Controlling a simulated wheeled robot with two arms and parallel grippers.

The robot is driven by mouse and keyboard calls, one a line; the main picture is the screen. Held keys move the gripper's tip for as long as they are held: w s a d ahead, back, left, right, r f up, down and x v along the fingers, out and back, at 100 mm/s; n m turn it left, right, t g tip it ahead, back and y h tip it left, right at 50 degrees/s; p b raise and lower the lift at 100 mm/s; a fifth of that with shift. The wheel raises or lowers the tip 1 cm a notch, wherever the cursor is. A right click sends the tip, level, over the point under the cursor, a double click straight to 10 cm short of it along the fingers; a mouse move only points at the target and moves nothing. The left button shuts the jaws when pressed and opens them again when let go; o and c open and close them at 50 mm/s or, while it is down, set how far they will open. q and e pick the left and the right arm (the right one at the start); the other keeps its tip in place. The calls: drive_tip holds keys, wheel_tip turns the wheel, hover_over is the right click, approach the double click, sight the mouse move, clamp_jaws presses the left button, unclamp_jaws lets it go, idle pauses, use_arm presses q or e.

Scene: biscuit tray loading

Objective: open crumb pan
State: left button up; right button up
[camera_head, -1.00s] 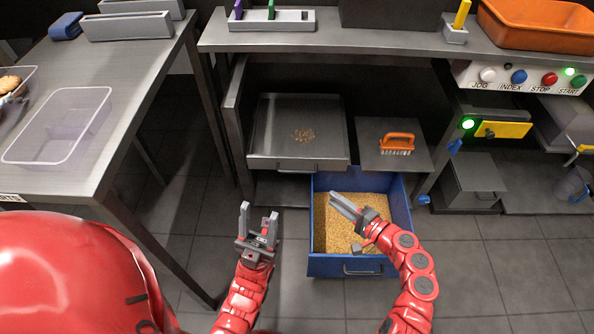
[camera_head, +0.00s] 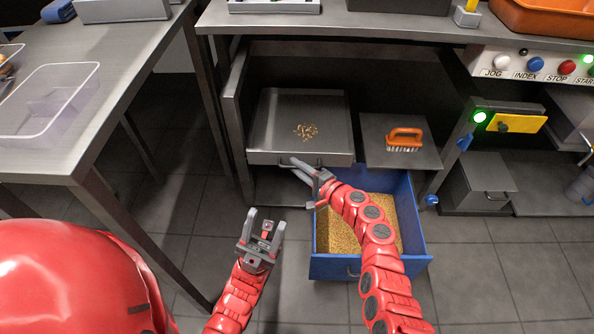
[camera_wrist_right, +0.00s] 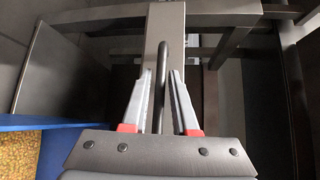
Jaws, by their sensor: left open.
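The crumb pan (camera_head: 262,130) is a shallow grey metal tray with brown crumbs on it, on the shelf under the bench. Its bar handle is on the front wall. My right gripper (camera_head: 298,168) is at that front wall, reaching up over the blue drawer. In the right wrist view the dark handle (camera_wrist_right: 163,60) runs between my right gripper's fingers (camera_wrist_right: 161,78), which stand apart with a gap visible beside it. My left gripper (camera_head: 265,217) is open and empty, in front of and below the pan.
A blue drawer (camera_head: 413,215) full of golden crumbs stands pulled out below the pan. An orange brush (camera_head: 404,138) lies on a grey plate to the right. A table (camera_head: 120,100) stands at left. A button panel (camera_head: 530,65) is at upper right.

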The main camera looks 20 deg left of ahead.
drive_tip(key=shift+a, duration=0.15)
drive_tip(key=shift+c, duration=0.2)
clamp_jaws()
idle(1.2)
